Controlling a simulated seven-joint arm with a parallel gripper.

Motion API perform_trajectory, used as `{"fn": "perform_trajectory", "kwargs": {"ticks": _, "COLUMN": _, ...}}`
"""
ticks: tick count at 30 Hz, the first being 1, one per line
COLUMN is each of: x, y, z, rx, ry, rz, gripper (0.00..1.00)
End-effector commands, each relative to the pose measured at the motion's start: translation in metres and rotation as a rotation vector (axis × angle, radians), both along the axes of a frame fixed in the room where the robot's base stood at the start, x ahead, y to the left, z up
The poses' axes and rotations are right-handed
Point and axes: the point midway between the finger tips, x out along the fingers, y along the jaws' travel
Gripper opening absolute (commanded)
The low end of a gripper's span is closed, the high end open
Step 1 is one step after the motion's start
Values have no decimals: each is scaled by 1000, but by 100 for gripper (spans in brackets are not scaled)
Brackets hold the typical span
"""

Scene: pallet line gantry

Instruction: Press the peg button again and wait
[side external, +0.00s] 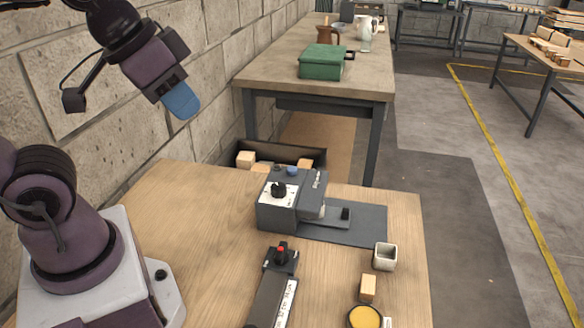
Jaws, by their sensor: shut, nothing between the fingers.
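A grey machine box (280,212) stands on the wooden table, with a black knob (278,190) on its white top plate and a blue round button (293,171) toward its back. A small black box with a red-topped button (281,249) sits in front of it. I cannot tell which of these is the peg button. My gripper (181,102) is shut and empty, high up at the upper left, well apart from both. Its blue fingertips point down and right.
A dark plate (345,224) extends right of the machine. A small grey cup (385,257), a wooden block (368,288) and a yellow disc (365,317) lie at the front right. A dark strip (266,300) lies below the red button. A bin of wooden blocks (285,150) stands behind.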

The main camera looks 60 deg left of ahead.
Motion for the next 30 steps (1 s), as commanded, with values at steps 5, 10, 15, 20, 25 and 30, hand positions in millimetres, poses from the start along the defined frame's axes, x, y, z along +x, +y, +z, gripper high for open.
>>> {"fn": "perform_trajectory", "kwargs": {"ticks": 5, "x": 0, "y": 0, "z": 0, "rx": 0, "ry": 0, "rz": 0, "gripper": 0}}
{"fn": "perform_trajectory", "kwargs": {"ticks": 10, "x": 0, "y": 0, "z": 0, "rx": 0, "ry": 0, "rz": 0, "gripper": 0}}
{"fn": "perform_trajectory", "kwargs": {"ticks": 15, "x": 0, "y": 0, "z": 0, "rx": 0, "ry": 0, "rz": 0, "gripper": 0}}
{"fn": "perform_trajectory", "kwargs": {"ticks": 20, "x": 0, "y": 0, "z": 0, "rx": 0, "ry": 0, "rz": 0, "gripper": 0}}
{"fn": "perform_trajectory", "kwargs": {"ticks": 25, "x": 0, "y": 0, "z": 0, "rx": 0, "ry": 0, "rz": 0, "gripper": 0}}
{"fn": "perform_trajectory", "kwargs": {"ticks": 30, "x": 1, "y": 5, "z": -5, "rx": 0, "ry": 24, "rz": 25, "gripper": 0}}
